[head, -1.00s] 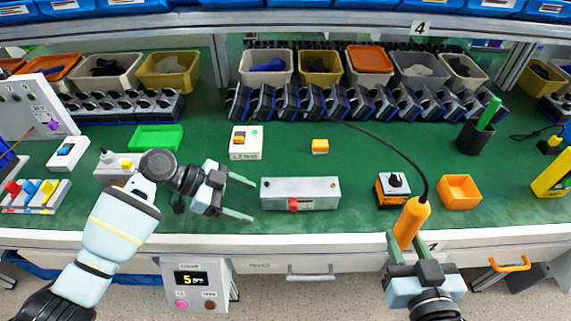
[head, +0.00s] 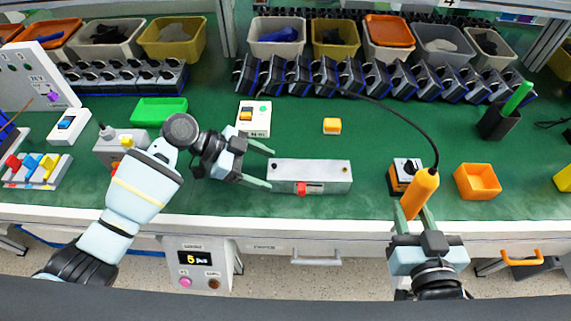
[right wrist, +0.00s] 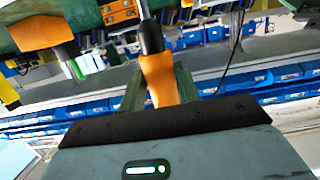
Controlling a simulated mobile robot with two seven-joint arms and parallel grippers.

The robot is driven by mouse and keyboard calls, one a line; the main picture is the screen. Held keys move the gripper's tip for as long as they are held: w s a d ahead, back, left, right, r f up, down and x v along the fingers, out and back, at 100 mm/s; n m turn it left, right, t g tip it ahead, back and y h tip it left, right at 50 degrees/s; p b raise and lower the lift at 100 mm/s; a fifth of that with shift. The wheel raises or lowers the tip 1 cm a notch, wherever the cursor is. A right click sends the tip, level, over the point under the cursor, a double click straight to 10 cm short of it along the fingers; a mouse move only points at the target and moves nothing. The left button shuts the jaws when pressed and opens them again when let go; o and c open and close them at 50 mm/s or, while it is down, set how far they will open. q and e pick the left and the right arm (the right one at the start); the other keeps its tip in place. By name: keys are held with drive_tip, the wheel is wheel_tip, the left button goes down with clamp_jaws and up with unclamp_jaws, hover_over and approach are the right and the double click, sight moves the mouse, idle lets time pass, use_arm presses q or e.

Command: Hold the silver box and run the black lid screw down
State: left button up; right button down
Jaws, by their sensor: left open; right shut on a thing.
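The silver box (head: 311,180) lies on the green bench top, with a red part (head: 308,188) on its front. A dark spot, perhaps the black lid screw (head: 275,167), shows at the left of its top; another small screw (head: 345,168) is at the right. My left gripper (head: 270,168) is open at the box's left end, one finger behind and one in front; contact is unclear. My right gripper (head: 416,215) is shut on an orange corded screwdriver (head: 420,194) near the bench's front edge. The right wrist view shows its orange body (right wrist: 158,78) between the fingers.
A row of dark units (head: 370,78) spans the back.

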sight(277, 173)
use_arm(q)
drive_tip(key=shift+b+x, duration=0.7)
drive_tip(key=shift+x, duration=1.6)
use_arm(e)
wheel_tip(277, 173, down, 3)
drive_tip(key=shift+s+r, duration=0.1)
drive_tip(key=shift+s, duration=0.05)
use_arm(q)
drive_tip(key=shift+c, duration=0.2)
drive_tip(key=c, duration=0.9)
drive_tip(key=o, duration=1.2)
drive_tip(key=c, duration=1.2)
